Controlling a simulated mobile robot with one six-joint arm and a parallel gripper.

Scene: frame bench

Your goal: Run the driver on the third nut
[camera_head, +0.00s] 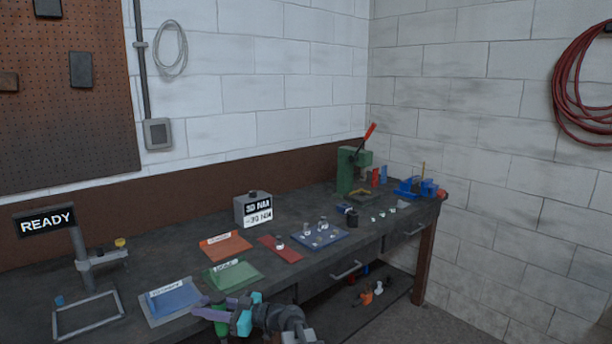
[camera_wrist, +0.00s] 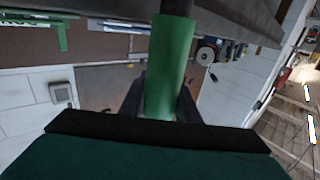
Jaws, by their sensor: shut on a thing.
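In the wrist view my gripper (camera_wrist: 160,98) is shut on a green cylindrical body, which looks like the driver (camera_wrist: 172,62); its dark end runs out of the top of the picture. In the head view my gripper (camera_head: 232,316) is at the bench's front edge, low in the picture, with the green driver (camera_head: 244,323) at it. A blue plate (camera_head: 328,236) with several small metal parts lies farther back to the right, apart from my gripper. Which part is the third nut, and whether any nut is tight, I cannot tell.
A red strip (camera_head: 290,256), orange mat (camera_head: 225,246), green mat (camera_head: 232,275) and blue mat (camera_head: 172,300) lie on the bench. A display box (camera_head: 253,209) stands behind. A green press (camera_head: 352,170) and blue vise (camera_head: 415,187) stand right. A READY sign (camera_head: 46,221) stands left.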

